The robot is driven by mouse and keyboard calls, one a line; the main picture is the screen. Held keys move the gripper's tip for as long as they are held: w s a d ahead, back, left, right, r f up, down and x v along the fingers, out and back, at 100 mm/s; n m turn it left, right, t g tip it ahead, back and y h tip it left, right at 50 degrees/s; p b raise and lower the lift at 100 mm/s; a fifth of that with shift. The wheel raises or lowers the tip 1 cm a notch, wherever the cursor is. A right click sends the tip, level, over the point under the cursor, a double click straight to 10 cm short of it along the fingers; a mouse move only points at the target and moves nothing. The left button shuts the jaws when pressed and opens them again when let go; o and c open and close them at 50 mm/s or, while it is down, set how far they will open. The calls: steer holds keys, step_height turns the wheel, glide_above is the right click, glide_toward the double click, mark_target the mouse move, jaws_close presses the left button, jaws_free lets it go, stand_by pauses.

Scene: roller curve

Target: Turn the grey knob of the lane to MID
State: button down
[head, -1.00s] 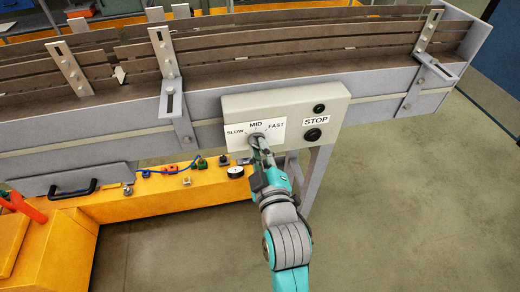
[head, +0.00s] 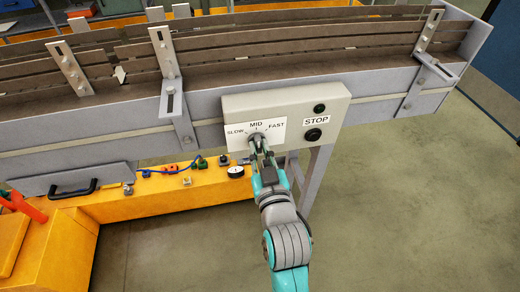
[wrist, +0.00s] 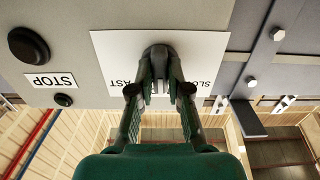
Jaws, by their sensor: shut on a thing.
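The grey knob (head: 257,136) sits on a white dial plate marked SLOW, MID and FAST, on the beige control box (head: 333,101) on the conveyor's side. My gripper (head: 259,145) reaches it from below and in front. In the wrist view, upside down, the dark round knob (wrist: 159,53) is between the two fingertips of my gripper (wrist: 159,72), which are shut on it. The knob and fingers cover the MID label there; parts of FAST and SLOW show on either side. The fingers hide most of the knob, so I cannot tell exactly where it points.
A black STOP button (head: 313,135) and a small dark green button (head: 319,108) are right of the dial. The conveyor (head: 375,85) with its rails and brackets runs above. A yellow bench (head: 135,205) with small parts stands at lower left. The floor at right is clear.

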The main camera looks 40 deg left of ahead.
steer(key=shift+m, duration=0.3)
steer(key=c, duration=1.1)
jaws_free()
steer(key=shift+d, duration=0.1)
steer(key=v, duration=1.1)
steer(key=shift+s+d, duration=0.25)
steer(key=shift+s, duration=0.1)
steer(key=shift+f, duration=0.1)
